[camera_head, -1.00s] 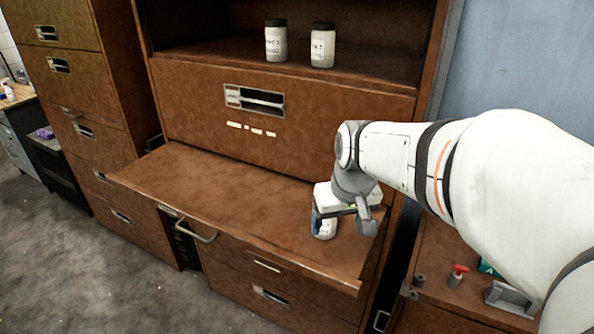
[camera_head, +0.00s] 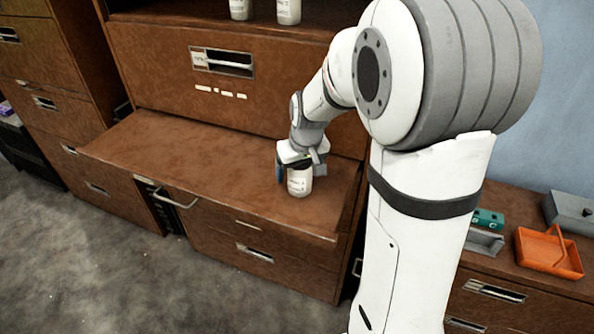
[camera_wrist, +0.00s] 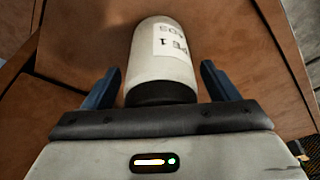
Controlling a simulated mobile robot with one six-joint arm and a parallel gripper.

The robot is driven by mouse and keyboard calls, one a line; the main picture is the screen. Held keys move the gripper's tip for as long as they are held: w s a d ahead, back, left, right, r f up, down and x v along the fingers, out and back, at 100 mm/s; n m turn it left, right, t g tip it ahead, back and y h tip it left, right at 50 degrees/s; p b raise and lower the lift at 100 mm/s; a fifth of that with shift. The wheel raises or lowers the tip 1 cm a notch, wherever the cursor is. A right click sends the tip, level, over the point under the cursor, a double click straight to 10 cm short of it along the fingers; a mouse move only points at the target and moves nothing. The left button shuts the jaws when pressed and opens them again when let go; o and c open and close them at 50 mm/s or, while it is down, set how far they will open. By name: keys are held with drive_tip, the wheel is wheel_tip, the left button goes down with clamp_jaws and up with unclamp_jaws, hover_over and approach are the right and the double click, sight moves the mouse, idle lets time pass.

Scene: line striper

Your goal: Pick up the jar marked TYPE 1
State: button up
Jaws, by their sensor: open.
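A white jar with a dark lid (camera_head: 299,183) stands on the pulled-out brown shelf (camera_head: 190,160), near its right end. In the wrist view the jar (camera_wrist: 160,58) has a label reading "PE 1" with more letters below; the start of the word is out of sight around its side. My gripper (camera_head: 301,168) is over the jar, pointing down. In the wrist view its two blue fingers stand open on either side of the jar's lid end, with a gap on both sides. My gripper hides the lid in the head view.
Two similar white jars, one on the left (camera_head: 240,9) and one on the right (camera_head: 289,11), stand on the upper shelf. A low cabinet at right holds an orange basket (camera_head: 549,252) and a teal box (camera_head: 487,219). The pulled-out shelf is clear to the left.

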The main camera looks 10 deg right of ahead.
drive_tip(key=shift+f, duration=0.2)
drive_tip(key=shift+r, duration=0.1)
drive_tip(key=c, duration=1.4)
